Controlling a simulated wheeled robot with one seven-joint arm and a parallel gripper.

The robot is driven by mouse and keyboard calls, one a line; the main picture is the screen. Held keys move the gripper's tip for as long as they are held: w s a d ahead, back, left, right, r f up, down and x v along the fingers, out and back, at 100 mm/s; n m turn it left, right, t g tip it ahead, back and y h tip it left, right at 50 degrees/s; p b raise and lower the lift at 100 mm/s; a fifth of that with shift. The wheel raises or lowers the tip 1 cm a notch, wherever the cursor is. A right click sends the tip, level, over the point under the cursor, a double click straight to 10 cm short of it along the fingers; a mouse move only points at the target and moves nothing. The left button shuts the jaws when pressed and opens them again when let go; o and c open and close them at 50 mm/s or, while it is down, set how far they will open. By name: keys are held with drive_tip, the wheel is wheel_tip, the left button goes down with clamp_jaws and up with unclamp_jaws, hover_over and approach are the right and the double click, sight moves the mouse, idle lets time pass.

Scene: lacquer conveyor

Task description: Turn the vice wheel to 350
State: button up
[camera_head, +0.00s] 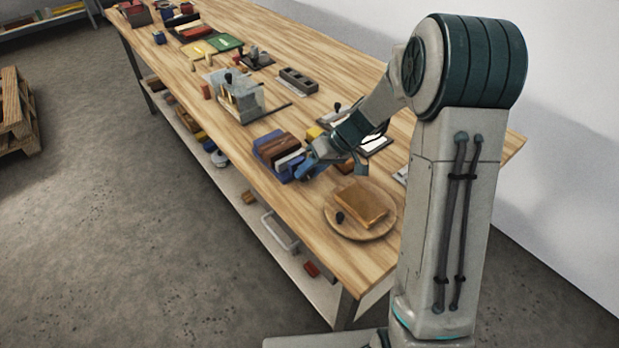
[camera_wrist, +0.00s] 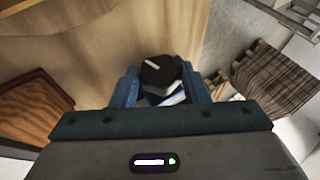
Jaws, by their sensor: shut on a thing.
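The vice wheel (camera_wrist: 160,71) shows in the wrist view as a dark, many-sided knob with one white mark on its face. The blue fingers of my gripper (camera_wrist: 160,84) stand on both sides of it, shut on it. Something blue and white shows just below the knob, partly hidden. In the head view my gripper (camera_head: 308,171) is at the near end of a blue vice (camera_head: 268,142) with brown and pale pieces in it. The wheel is hidden there by my gripper. No readable numbers show around the wheel.
A round wooden board (camera_head: 345,230) with a brown block (camera_head: 362,203) and a small dark knob (camera_head: 340,217) lies close in front of my gripper. A grey fixture (camera_head: 240,97) stands farther back on the long table (camera_head: 225,140). The vice is near the table's left edge.

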drive_tip(key=shift+d+f+g+y+b, duration=0.15)
drive_tip(key=shift+g+y+b, duration=0.15)
drive_tip(key=shift+y+b, duration=0.2)
drive_tip(key=o, duration=1)
drive_tip(key=shift+r, duration=0.2)
